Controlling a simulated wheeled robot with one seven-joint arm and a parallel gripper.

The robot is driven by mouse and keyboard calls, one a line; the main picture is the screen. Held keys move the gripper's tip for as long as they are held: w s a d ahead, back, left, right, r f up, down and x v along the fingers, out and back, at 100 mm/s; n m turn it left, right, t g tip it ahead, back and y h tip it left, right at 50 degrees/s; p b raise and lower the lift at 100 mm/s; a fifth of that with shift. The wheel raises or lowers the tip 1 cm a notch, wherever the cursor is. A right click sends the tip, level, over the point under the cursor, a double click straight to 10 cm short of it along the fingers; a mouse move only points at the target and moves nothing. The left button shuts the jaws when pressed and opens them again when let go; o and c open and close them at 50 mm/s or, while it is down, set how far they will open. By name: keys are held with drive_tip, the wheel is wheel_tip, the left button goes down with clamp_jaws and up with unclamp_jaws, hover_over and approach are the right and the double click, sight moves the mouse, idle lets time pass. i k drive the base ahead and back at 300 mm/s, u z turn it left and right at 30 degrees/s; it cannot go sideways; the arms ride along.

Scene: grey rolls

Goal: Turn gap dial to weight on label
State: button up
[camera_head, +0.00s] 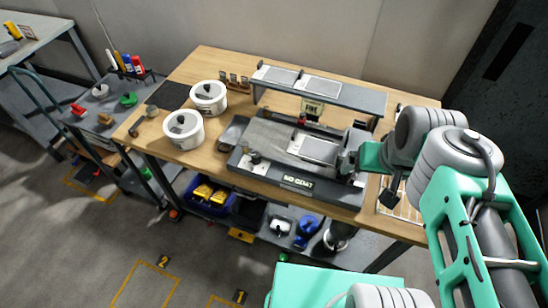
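A dark coating machine (243,166) with a light plate on its bed stands on the wooden bench; its front label (298,183) reads "NO COAT". A small knob (255,157) sits at its front left. I cannot tell which part is the gap dial; no weight figure is readable. A small pale panel (312,107) shows under the raised shelf, its print too small to read. My gripper (347,164) is at the machine's right end, low and close against it. Its fingers are small and partly hidden, so its opening and any contact are unclear.
Two white tubs (184,130) stand on the bench's left part. A raised grey shelf (345,94) runs behind the machine, above the bench. A white wire rack (400,208) lies to the right, partly behind my arm. A lower shelf holds a blue bin (207,207).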

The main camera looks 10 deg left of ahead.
sight(256, 160)
drive_tip(key=z, duration=0.2)
drive_tip(key=k, duration=0.7)
drive_tip(key=u, duration=0.9)
drive_tip(key=i, duration=0.95)
drive_tip(key=z, duration=0.15)
drive_tip(key=k, duration=0.3)
drive_tip(key=u, duration=1.1)
drive_tip(key=i, duration=0.75)
drive_tip(key=u, duration=0.65)
